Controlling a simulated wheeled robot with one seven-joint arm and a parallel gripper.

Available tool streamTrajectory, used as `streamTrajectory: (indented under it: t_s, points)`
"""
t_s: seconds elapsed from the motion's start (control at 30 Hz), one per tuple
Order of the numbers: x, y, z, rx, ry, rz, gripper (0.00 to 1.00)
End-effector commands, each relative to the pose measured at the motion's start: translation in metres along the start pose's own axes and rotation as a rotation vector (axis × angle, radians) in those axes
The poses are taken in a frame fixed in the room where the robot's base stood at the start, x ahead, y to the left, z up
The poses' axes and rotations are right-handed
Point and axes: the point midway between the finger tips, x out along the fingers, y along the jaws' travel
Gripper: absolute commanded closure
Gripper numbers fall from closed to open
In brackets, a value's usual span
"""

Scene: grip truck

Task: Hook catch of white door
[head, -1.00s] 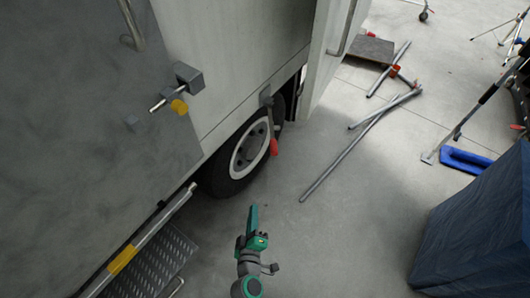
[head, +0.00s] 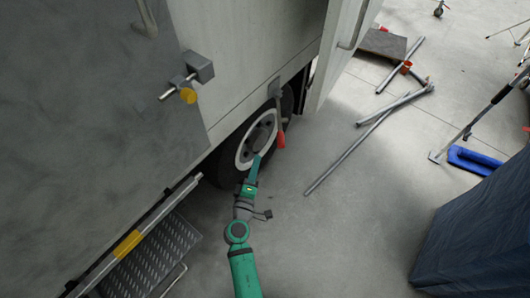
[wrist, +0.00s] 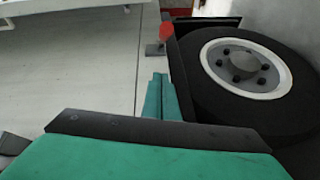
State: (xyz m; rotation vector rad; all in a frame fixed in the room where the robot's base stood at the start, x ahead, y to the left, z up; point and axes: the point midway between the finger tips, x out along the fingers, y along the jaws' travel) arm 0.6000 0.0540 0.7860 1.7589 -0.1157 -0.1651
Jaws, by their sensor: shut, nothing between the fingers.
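The white door (head: 342,50) stands swung out from the truck's side at the top of the head view, with a grey bar handle on it. A catch with a red grip (head: 281,140) hangs from a grey mount (head: 275,88) on the truck's side, in front of the wheel. My gripper (head: 257,160) is shut and empty, below and left of the red grip and apart from it in the picture. In the wrist view its teal fingers (wrist: 163,92) are together. A red piece (wrist: 167,31) shows beyond them; I cannot tell whether it is the catch.
The truck wheel (head: 258,138) is close beyond my gripper and fills the right of the wrist view (wrist: 245,70). A metal step (head: 150,258) is at lower left. Grey pipes (head: 350,160) lie on the floor to the right. A dark blue covered block (head: 475,235) stands at lower right.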

Motion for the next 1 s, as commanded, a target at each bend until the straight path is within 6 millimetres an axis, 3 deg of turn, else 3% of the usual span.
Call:
streamTrajectory:
  t_s: [0.57, 0.7, 1.0]
  points:
    - [0.099, 0.001, 0.000, 0.001, -0.001, 0.001, 1.00]
    - [0.100, 0.000, 0.024, 0.002, -0.003, -0.001, 1.00]
    - [0.104, 0.000, 0.039, 0.002, 0.000, 0.000, 1.00]
